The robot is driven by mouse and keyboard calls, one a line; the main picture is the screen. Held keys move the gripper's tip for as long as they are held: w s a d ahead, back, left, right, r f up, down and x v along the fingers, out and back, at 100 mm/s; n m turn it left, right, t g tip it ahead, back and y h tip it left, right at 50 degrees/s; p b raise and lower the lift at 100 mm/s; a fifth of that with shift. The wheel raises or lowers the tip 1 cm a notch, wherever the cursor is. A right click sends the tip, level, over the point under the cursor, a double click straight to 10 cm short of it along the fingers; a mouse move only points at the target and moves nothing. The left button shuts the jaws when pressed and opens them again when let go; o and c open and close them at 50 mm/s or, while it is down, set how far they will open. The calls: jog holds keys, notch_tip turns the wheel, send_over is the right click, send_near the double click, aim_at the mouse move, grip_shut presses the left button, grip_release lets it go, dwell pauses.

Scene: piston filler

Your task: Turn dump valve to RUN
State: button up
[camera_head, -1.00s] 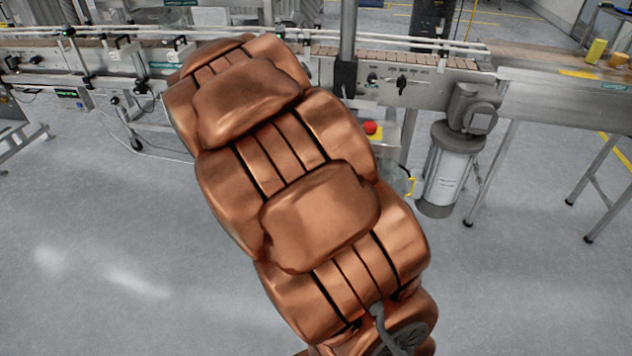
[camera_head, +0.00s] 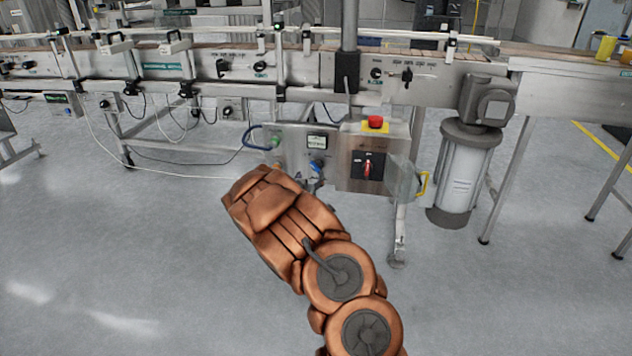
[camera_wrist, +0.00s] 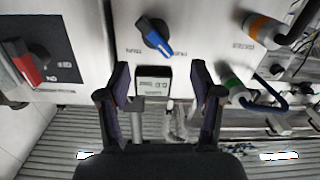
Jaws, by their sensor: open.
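A blue-handled rotary knob (camera_wrist: 155,38), the likely dump valve, is on a pale panel in the wrist view. Its handle lies diagonally, from upper left to lower right in that picture. Lettering stands on both sides of it, too blurred to read surely. The knob also shows in the head view (camera_head: 317,165), just beyond my arm's end. My gripper (camera_wrist: 160,80) is open and empty. Its two fingers are spread below the knob in the wrist picture, on either side of a small label plate (camera_wrist: 153,80), apart from the knob. In the head view my gripper is mostly hidden by my arm.
A red-handled switch (camera_head: 368,166) on a black plate sits right of the blue knob, under a red emergency stop button (camera_head: 375,122). A small display (camera_head: 317,142) is above the knob. Hose fittings (camera_wrist: 262,27) stick out nearby. The conveyor (camera_head: 425,75) runs behind. Floor in front is clear.

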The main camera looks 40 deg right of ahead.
aim_at(316, 169)
jog(key=shift+s+f+b+x, duration=0.15)
jog(key=shift+b+x, duration=0.25)
jog(key=shift+x, duration=0.6)
jog(key=shift+s+f+b+x, duration=0.1)
jog(key=shift+f+b+x, duration=0.2)
jog(key=shift+x, duration=0.65)
jog(key=shift+s+f+b+x, duration=0.1)
jog(key=shift+b+x, duration=0.35)
jog(key=shift+x, duration=0.55)
jog(key=shift+b+x, duration=0.35)
jog(key=shift+x, duration=1)
jog(key=shift+r, duration=0.2)
jog(key=shift+c, duration=0.4)
jog(key=c, duration=1.1)
jog(key=shift+o, duration=0.2)
